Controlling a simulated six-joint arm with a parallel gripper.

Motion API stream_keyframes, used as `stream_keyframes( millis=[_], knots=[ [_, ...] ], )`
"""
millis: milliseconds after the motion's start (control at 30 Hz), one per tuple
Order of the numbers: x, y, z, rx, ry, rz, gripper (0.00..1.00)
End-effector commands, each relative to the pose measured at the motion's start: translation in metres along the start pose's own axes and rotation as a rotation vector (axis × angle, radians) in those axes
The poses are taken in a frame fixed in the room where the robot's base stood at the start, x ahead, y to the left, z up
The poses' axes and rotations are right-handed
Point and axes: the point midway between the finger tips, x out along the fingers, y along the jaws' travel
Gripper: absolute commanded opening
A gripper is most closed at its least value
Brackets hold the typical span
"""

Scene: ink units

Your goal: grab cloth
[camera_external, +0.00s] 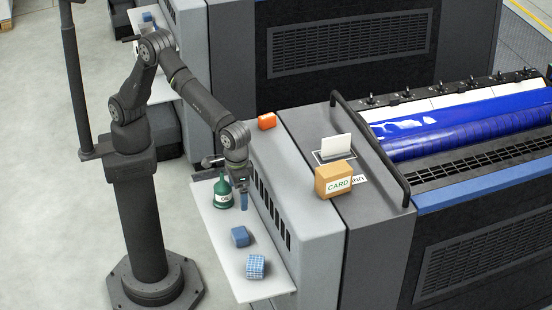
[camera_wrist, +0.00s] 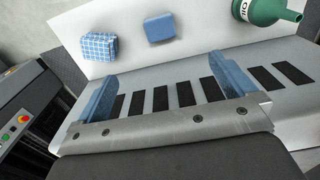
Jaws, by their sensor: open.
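Two cloths lie on the white shelf (camera_external: 228,262). One is a plain blue folded cloth (camera_external: 240,237), also in the wrist view (camera_wrist: 160,28). The other is a blue-and-white checked cloth (camera_external: 256,267), at the upper left in the wrist view (camera_wrist: 99,47). Which one the task means cannot be told. My gripper (camera_external: 243,200) is above the shelf, beside the green oil bottle and behind both cloths. In the wrist view its blue fingers (camera_wrist: 158,88) are wide apart with nothing between them. The cloths lie beyond the fingers, untouched.
The green oil bottle (camera_external: 222,192) stands on the shelf close to my gripper. The grey machine housing with black slots (camera_external: 270,212) borders the shelf on the right. A cardboard box marked CARD (camera_external: 335,180) and an orange item (camera_external: 267,121) sit on the machine.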

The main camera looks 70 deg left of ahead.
Motion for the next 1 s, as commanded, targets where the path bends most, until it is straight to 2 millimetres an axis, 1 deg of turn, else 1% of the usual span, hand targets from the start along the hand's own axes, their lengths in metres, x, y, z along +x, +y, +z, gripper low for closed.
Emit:
stream_keyframes(
  millis=[133,167,200,267,300,567,667,767,867,1000],
  knots=[
    [0.0,0.0,0.0,0.0,0.0,0.0,1.0],
    [0.0,0.0,0.0,0.0,0.0,0.0,0.98],
    [0.0,0.0,0.0,0.0,0.0,0.0,0.9],
    [0.0,0.0,0.0,0.0,0.0,0.0,0.78],
    [0.0,0.0,0.0,0.0,0.0,0.0,0.71],
    [0.0,0.0,0.0,-0.002,0.0,0.0,0.71],
    [0.001,-0.002,0.0,-0.043,-0.005,0.011,0.71],
    [0.004,-0.008,0.001,-0.174,-0.02,0.047,0.71],
    [0.008,-0.016,0.002,-0.394,-0.051,0.1,0.71],
    [0.014,-0.03,0.003,-0.763,-0.118,0.181,0.71]
  ],
)
